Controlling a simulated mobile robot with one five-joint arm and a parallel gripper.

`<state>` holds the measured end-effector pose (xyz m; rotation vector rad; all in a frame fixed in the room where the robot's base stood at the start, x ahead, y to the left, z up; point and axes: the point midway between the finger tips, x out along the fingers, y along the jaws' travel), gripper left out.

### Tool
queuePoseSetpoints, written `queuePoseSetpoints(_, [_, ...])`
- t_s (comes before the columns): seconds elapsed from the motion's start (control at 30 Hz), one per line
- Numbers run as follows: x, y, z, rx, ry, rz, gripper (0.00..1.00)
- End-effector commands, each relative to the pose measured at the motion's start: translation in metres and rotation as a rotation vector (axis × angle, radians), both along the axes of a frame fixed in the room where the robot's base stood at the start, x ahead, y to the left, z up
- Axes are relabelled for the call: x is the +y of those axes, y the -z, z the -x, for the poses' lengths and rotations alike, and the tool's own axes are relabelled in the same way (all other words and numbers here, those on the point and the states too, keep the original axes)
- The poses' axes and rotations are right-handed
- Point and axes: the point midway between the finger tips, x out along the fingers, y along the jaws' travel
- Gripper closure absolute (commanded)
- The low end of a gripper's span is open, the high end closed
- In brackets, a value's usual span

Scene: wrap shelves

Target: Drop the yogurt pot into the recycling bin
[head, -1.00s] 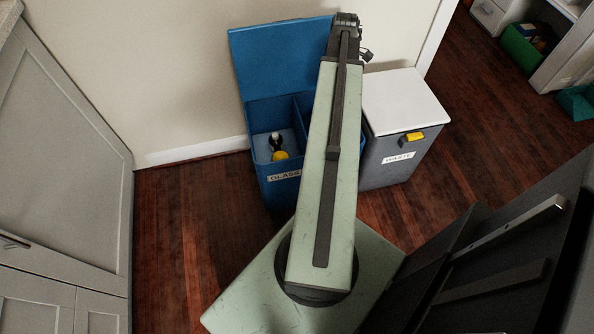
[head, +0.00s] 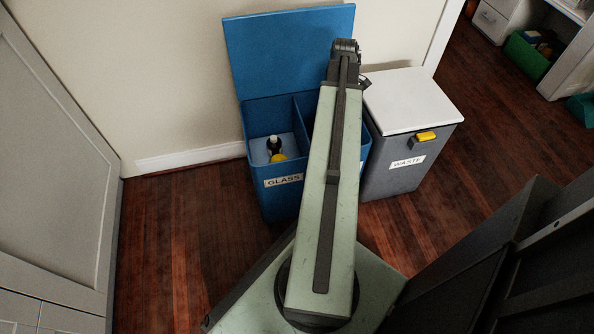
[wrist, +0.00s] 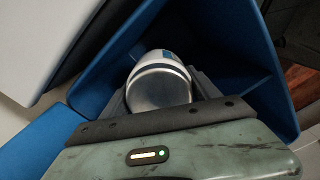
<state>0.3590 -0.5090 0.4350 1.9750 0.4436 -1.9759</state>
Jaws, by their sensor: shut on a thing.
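In the wrist view my gripper (wrist: 160,92) is shut on the yogurt pot (wrist: 158,85), a white pot with a blue mark and a grey, metallic-looking end facing the camera. The pot is over an open compartment of the blue bin (wrist: 258,75). I cannot tell how far it reaches below the rim. In the head view the blue bin (head: 255,125) stands against the wall with its lid (head: 285,50) raised. Its left compartment is labelled GLASS. My arm hides most of the right compartment and its label, and the pot is hidden there.
A dark bottle (head: 273,145) and a yellow item (head: 279,158) are in the glass compartment. A grey waste bin (head: 400,180) with a closed white lid (head: 410,100) stands close on the right. Cabinets (head: 60,170) are at left, and bare floor (head: 185,215) lies between.

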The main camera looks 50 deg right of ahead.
Motion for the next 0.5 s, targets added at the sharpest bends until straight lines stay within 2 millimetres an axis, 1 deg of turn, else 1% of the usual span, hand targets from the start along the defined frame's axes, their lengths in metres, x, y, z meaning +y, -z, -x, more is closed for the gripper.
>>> queuePoseSetpoints(0.03, [-0.0001, 0.0063, 0.0002, 0.000, 0.000, 0.000, 0.74])
queuePoseSetpoints(0.27, [-0.0003, 0.0040, 0.0003, 0.000, 0.000, 0.000, 0.74])
queuePoseSetpoints(0.3, [-0.0003, 0.0040, 0.0004, 0.000, 0.000, 0.000, 0.24])
queuePoseSetpoints(0.37, [-0.0003, 0.0039, 0.0004, 0.000, 0.001, 0.000, 0.07])
queuePoseSetpoints(0.4, [-0.0004, 0.0039, 0.0005, 0.000, 0.001, 0.000, 0.04])
queuePoseSetpoints(0.5, [-0.0004, 0.0040, 0.0006, 0.000, 0.001, 0.000, 0.04])
